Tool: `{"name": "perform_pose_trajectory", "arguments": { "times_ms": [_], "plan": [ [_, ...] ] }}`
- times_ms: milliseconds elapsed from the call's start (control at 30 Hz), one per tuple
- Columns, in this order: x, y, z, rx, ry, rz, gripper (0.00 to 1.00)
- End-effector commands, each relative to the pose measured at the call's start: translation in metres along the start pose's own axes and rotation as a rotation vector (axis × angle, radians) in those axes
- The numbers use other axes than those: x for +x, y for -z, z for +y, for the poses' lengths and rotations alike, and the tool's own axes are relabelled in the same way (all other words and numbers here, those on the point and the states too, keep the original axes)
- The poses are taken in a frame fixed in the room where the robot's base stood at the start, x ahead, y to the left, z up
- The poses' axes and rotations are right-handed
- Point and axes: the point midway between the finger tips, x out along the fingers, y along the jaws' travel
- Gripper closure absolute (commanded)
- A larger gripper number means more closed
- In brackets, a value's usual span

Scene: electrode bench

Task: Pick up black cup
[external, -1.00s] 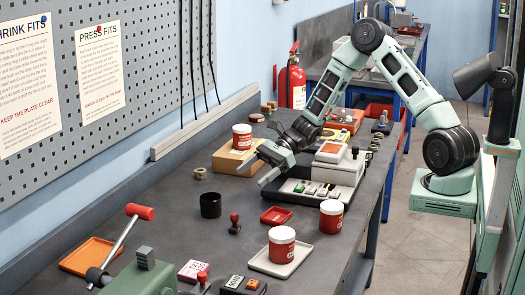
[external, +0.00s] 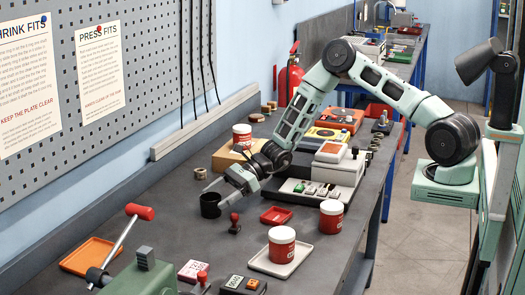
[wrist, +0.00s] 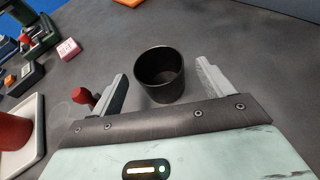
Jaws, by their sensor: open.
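The black cup (external: 209,206) stands upright on the dark bench top. In the wrist view the black cup (wrist: 160,75) is empty, with its open mouth up, and lies between and just ahead of the two fingertips. My gripper (external: 213,198) is open and close to the cup, with its fingers pointing at it from the right in the external view. In the wrist view my gripper (wrist: 163,75) has one finger on each side of the cup, with a gap on both sides. I cannot tell exactly how high the fingers are.
A red-handled stamp (external: 235,223) stands beside the left finger in the wrist view. A lever press (external: 140,262) stands in front. The bench behind the cup is clear.

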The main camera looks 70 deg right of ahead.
Motion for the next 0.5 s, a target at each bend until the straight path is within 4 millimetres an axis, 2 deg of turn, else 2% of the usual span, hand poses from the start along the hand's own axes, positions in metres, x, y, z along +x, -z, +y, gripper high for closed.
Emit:
{"name": "perform_pose_trajectory", "arguments": {
  "times_ms": [300,500],
  "plan": [
    [0.042,0.003,0.001,-0.002,-0.002,0.001,0.20],
    [0.048,0.004,0.000,-0.001,-0.001,0.001,0.20]
  ]
}}
